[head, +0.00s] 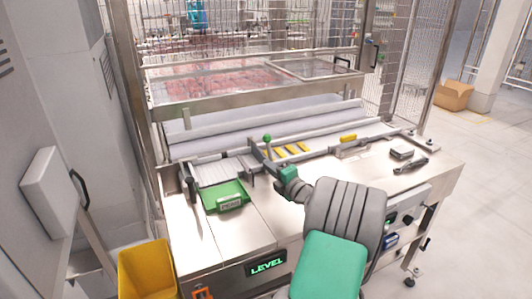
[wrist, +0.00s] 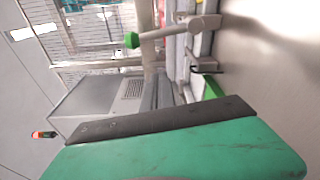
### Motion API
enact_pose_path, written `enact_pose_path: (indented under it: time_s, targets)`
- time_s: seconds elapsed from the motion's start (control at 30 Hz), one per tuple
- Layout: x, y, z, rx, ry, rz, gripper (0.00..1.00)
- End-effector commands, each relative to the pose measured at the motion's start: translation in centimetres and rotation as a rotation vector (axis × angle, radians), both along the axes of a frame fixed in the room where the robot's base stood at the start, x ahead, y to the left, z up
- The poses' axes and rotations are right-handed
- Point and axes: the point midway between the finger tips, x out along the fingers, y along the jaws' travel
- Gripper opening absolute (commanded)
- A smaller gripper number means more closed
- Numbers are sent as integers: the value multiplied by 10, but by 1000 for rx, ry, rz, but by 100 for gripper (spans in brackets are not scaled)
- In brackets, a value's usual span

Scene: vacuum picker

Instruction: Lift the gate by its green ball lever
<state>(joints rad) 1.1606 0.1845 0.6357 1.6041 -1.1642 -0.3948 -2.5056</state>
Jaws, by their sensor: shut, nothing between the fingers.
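The green ball (head: 267,138) tops a thin lever at the back of the steel table. In the wrist view the green ball (wrist: 131,40) sits at the end of a pale rod (wrist: 165,33) that runs right to a metal mount. My gripper (head: 257,152) is shut and empty, its dark end close to the ball in the head view; I see no contact. In the wrist view one large green finger part with a dark edge (wrist: 160,120) fills the bottom, apart from the ball. The gate itself is hard to make out, partly behind my gripper.
A green tray (head: 228,192) lies left of my gripper on the table. Several yellow strips (head: 291,150) and a yellow block (head: 348,138) lie along the rail. A dark tool (head: 411,165) lies at right. A yellow bin (head: 148,268) stands at front left. Mesh guarding rises behind.

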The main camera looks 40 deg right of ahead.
Motion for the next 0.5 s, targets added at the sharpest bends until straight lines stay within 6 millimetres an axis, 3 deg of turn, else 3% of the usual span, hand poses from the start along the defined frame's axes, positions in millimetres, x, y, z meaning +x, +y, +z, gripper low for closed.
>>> enact_pose_path:
  time_s: [0.43,0.5]
  targets:
    - [93,-11,0,0,2,5,0]
    - [82,-28,3,2,2,-4,0]
